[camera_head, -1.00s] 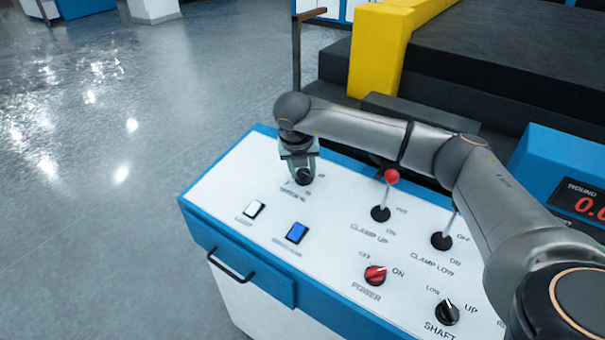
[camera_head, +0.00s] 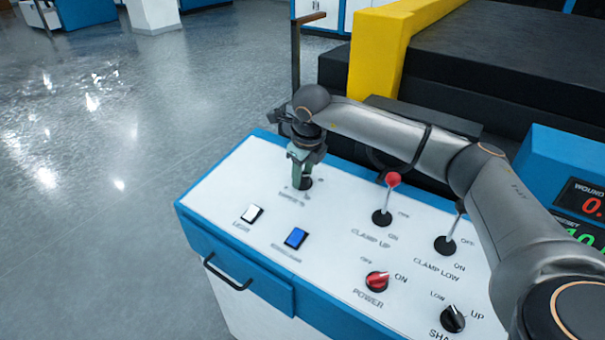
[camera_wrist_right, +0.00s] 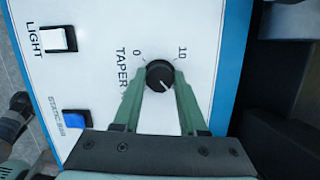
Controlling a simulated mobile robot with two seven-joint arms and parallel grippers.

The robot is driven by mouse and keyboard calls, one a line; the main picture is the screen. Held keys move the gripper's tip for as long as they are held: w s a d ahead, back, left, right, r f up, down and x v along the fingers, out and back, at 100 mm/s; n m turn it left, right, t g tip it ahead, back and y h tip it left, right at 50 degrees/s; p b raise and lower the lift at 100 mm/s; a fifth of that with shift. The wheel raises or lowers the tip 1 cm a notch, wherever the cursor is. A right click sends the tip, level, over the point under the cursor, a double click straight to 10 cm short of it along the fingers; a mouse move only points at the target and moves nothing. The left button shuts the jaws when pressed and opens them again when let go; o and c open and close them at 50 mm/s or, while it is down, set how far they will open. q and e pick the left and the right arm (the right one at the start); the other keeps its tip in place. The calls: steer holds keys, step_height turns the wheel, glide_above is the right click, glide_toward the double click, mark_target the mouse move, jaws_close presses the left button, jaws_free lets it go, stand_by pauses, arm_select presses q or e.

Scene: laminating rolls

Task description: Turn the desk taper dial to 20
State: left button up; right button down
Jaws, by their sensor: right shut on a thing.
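The desk taper dial (camera_wrist_right: 160,75) is a round black knob on the white panel, with a white pointer line towards the lower right in the right wrist view. The labels 0 and 10 show beside it; no 20 can be read. In the head view the dial (camera_head: 307,183) is partly hidden behind my gripper. My right gripper (camera_head: 301,184) points down at it. In the right wrist view the green fingers of this gripper (camera_wrist_right: 160,78) are shut on the dial, one on each side.
A white LIGHT switch (camera_head: 252,214) and a blue switch (camera_head: 296,237) are in front of the dial. The CLAMP UP lever (camera_head: 388,200), CLAMP LOW lever (camera_head: 450,240) and red POWER knob (camera_head: 377,281) stand to the right. A yellow post (camera_head: 376,55) rises behind.

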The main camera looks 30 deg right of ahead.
steer(key=shift+n, duration=0.6)
steer(key=shift+c, duration=2.2)
jaws_free()
steer(key=d+b+v, duration=0.1)
steer(key=v, duration=1.1)
steer(key=shift+a+r, duration=0.35)
steer(key=shift+a, duration=0.1)
steer(key=shift+f, duration=0.1)
